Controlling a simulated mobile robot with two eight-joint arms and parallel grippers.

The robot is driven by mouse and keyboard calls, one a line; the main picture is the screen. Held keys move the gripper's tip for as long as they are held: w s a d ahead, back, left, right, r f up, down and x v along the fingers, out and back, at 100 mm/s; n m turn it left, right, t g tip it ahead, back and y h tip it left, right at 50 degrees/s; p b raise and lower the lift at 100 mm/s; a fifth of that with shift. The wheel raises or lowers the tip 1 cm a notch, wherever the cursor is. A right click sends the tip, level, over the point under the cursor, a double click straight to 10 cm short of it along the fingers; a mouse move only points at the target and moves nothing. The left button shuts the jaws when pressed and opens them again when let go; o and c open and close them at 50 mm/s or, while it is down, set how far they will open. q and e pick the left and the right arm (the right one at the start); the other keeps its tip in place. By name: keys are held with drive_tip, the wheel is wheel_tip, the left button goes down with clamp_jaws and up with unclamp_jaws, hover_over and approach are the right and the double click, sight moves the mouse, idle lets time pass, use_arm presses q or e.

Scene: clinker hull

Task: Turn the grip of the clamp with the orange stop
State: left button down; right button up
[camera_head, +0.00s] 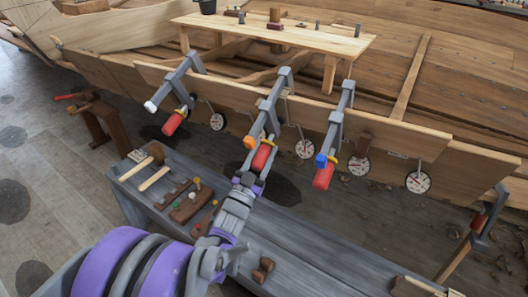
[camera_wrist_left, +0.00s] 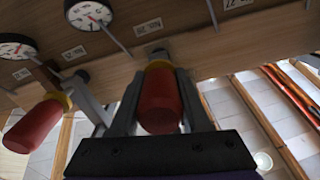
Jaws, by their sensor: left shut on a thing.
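The clamp with the orange stop (camera_head: 249,142) is the middle one of three grey clamps on the hull plank. Its red grip (camera_head: 262,155) hangs below the bar, with a yellow collar at its top. My left gripper (camera_head: 257,170) is at this grip from below. In the left wrist view, its two fingers stand on either side of the red grip (camera_wrist_left: 160,98), shut on it. Part of the grip is hidden by my gripper in the head view. My right gripper is not in view.
A clamp with a white stop (camera_head: 150,106) is to the left, and one with a blue stop (camera_head: 321,160) close to the right. Several dial gauges (camera_head: 305,148) hang along the plank. A grey bench (camera_head: 320,240) with tools stands below my arm.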

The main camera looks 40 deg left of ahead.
sight(256, 169)
use_arm(q)
drive_tip(key=m, duration=0.4)
drive_tip(key=shift+m, duration=2)
drive_tip(key=shift+c, duration=1.9)
unclamp_jaws()
drive_tip(key=b+v, duration=0.1)
drive_tip(key=v, duration=1)
drive_tip(key=shift+w, duration=0.1)
